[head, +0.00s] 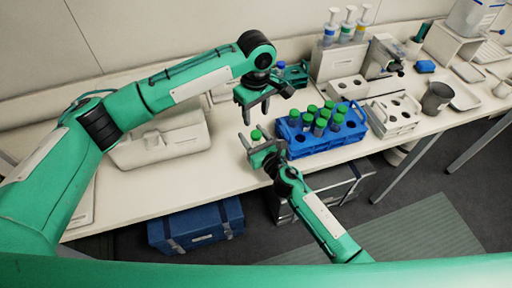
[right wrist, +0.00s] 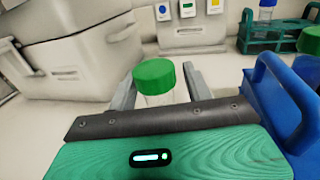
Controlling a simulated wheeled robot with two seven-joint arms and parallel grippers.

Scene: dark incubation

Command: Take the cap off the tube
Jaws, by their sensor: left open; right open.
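A tube with a green cap (head: 256,134) stands between the fingers of my right gripper (head: 262,150) in the head view. In the right wrist view the green cap (right wrist: 155,76) shows between the two grey fingers of the right gripper (right wrist: 160,92), with a pale tube body below it, partly hidden. The right fingers are open around the tube; I cannot tell whether either touches it. My left gripper (head: 255,112) is open and empty, pointing down just above the cap, apart from it.
A blue rack (head: 327,145) holding several green-capped tubes stands just right of my right gripper. Its handle (right wrist: 285,85) is close in the right wrist view. White racks (head: 393,125), a dark cup (head: 437,98) and a grey-white box (head: 160,145) stand on the bench.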

